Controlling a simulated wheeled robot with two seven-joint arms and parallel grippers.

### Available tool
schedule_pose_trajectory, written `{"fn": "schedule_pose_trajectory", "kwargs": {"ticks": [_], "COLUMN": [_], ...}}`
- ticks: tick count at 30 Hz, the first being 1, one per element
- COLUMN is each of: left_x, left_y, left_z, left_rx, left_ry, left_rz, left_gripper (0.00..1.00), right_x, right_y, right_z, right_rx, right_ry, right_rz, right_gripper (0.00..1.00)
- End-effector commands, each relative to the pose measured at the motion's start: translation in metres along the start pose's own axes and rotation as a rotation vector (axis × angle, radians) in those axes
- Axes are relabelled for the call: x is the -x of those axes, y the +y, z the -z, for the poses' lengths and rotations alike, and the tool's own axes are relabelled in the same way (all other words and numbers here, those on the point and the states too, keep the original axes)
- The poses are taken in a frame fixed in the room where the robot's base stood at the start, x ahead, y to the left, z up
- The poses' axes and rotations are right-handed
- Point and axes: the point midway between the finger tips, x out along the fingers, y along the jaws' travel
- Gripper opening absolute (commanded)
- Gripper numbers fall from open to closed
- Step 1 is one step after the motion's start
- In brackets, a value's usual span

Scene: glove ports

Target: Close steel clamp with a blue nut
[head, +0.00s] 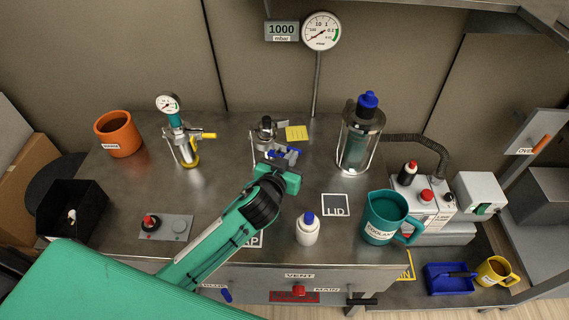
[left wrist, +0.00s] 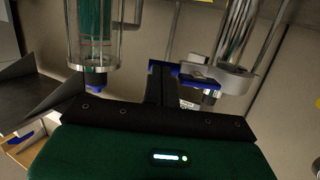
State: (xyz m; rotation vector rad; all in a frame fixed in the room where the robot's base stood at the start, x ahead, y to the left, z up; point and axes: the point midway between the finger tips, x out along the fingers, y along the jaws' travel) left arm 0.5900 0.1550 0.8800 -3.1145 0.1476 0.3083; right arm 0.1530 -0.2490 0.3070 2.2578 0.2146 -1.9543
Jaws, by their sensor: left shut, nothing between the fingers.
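A metal fitting with a dark top (head: 265,125) stands on a wire stand at the middle back of the steel bench. The steel clamp with blue parts (head: 284,154) is low on its front right side; I cannot tell whether the clamp is open. My left gripper (head: 290,172) is shut and empty, just in front of the clamp. In the left wrist view, the shut fingers (left wrist: 161,78) are beside the blue and steel clamp part (left wrist: 203,80); I cannot tell whether they touch it. My right gripper is not in view.
A gauge fitting with a yellow handle (head: 188,147) stands to the left. A glass cylinder with a blue cap (head: 358,145) stands to the right. A white bottle (head: 308,231) and teal jug (head: 381,217) stand near the front. Bench around the LID label (head: 336,205) is clear.

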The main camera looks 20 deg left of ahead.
Motion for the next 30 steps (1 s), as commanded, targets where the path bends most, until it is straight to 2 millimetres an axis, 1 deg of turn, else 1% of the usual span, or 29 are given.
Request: {"fn": "schedule_pose_trajectory", "kwargs": {"ticks": [1,8,9,12,15,21,30], "left_x": [-0.005,-0.024,-0.027,-0.034,-0.041,-0.051,-0.059], "left_y": [0.003,0.008,0.008,0.009,0.009,0.008,0.008], "left_z": [-0.001,0.001,0.002,0.004,0.007,0.01,0.012], "left_rx": [0.013,0.038,0.041,0.049,0.057,0.053,0.051], "left_ry": [0.001,0.0,-0.001,0.0,0.0,0.001,0.001], "left_rz": [0.025,0.151,0.171,0.222,0.266,0.263,0.261], "left_gripper": [0.0,0.0,0.0,0.0,0.0,0.0,0.0], "right_x": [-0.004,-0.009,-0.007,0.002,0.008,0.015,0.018], "right_y": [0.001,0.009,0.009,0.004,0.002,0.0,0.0], "right_z": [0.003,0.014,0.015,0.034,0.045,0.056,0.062], "right_rx": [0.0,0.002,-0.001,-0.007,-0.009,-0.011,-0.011], "right_ry": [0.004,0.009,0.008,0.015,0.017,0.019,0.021], "right_rz": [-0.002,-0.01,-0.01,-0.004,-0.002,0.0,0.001], "right_gripper": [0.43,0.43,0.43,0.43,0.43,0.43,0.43]}}
